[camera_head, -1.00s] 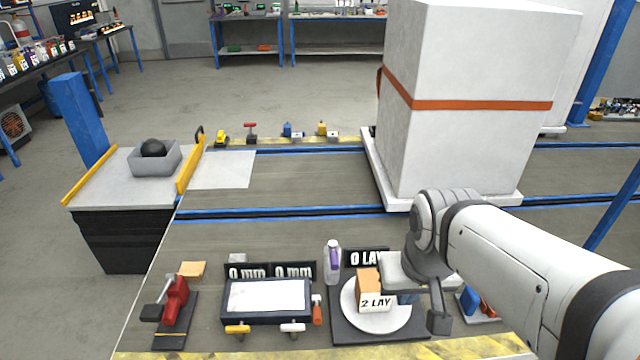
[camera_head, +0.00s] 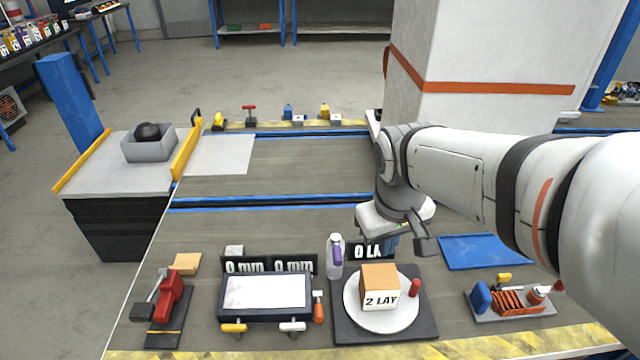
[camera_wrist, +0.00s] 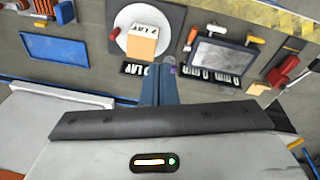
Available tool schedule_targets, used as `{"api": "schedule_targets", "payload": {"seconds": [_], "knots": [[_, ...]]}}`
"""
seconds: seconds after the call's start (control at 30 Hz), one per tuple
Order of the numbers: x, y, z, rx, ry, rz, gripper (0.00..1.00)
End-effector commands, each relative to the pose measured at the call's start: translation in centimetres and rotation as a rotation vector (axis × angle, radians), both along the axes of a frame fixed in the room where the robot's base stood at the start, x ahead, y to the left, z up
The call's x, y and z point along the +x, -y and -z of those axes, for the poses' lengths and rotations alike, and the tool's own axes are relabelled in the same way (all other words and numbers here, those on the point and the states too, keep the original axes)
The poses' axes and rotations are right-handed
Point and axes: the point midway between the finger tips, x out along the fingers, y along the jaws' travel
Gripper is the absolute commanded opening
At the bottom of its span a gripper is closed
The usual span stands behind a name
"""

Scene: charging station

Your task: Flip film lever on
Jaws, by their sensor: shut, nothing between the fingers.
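No part is labelled as the film lever, so I cannot tell for sure which one it is. A small red upright lever (camera_head: 414,288) stands at the right of the white round turntable (camera_head: 352,312), beside a cardboard box marked "2 LAY" (camera_head: 380,285). An orange-red handle (camera_head: 318,306) stands right of the framed screen (camera_head: 265,292). My gripper (camera_head: 391,244) is above and behind the turntable, near the "0 LAY" display (camera_head: 365,251), partly hidden by my wrist. In the wrist view its blue-grey fingers (camera_wrist: 160,92) are together and empty, apart from both handles.
A purple-and-white bottle (camera_head: 335,257) stands left of my gripper. A red clamp (camera_head: 168,296) is at the far left. A tall white wrapped load (camera_head: 480,60) stands behind my arm.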

Motion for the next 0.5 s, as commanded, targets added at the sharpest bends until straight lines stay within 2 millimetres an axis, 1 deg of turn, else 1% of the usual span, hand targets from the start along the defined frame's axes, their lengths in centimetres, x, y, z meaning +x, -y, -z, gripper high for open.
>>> {"api": "schedule_targets", "payload": {"seconds": [0.03, 0.1, 0.17, 0.2, 0.27, 0.3, 0.37, 0.4, 0.5], "knots": [[2.0, -0.9, 1.9, -0.032, -0.035, -0.094, 0.0], [4.6, -2.2, 3.2, -0.081, -0.079, -0.23, 0.0], [6.8, -3.4, 4.5, -0.122, -0.117, -0.346, 0.0], [8.3, -4.3, 5.4, -0.149, -0.14, -0.423, 0.0], [10.4, -5.8, 7.0, -0.19, -0.179, -0.536, 0.0], [11.7, -6.9, 8.2, -0.217, -0.206, -0.612, 0.0], [13.7, -8.6, 10.0, -0.258, -0.245, -0.724, 0.0], [14.8, -9.8, 11.3, -0.284, -0.27, -0.794, 0.0], [17.3, -12.6, 14.4, -0.344, -0.332, -0.954, 0.0]]}}
